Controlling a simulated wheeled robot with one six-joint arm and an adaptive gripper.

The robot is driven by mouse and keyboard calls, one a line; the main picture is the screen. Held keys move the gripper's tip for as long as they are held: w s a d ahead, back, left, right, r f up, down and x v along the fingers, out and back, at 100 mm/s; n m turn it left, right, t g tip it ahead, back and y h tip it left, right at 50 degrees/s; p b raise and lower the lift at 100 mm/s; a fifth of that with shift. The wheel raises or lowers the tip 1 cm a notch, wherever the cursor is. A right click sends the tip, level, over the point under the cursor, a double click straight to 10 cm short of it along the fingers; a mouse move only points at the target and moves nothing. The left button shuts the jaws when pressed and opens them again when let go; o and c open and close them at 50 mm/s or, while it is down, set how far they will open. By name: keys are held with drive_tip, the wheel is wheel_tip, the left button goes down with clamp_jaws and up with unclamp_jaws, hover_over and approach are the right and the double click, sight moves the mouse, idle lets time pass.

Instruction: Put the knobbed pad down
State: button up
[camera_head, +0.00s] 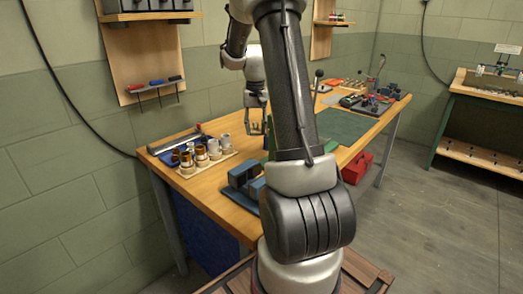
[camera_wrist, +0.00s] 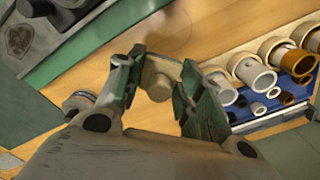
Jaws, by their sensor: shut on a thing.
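The knobbed pad (camera_wrist: 158,82) shows in the wrist view as a small tan piece with a round knob, between the fingertips of my gripper (camera_wrist: 158,92). The fingers are shut on it. The wooden tabletop (camera_wrist: 200,25) shows behind it; I cannot tell whether the pad touches the wood. In the head view my gripper (camera_head: 257,125) points down over the workbench (camera_head: 215,200), to the right of the tray of cylinders. The pad is too small to make out there, and my arm covers part of the bench.
A tray with white and copper-coloured cylinders (camera_head: 205,155) stands left of my gripper, close by in the wrist view (camera_wrist: 255,72). A blue block-like fixture (camera_head: 243,180) is at the front edge. A green mat (camera_head: 342,126) lies to the right. Bare wood shows between them.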

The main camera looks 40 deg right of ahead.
sight(256, 155)
wheel_tip(256, 155, down, 9)
drive_tip(key=shift+r, duration=0.1)
idle(0.3)
drive_tip(key=o, duration=1)
drive_tip(key=shift+c, duration=0.2)
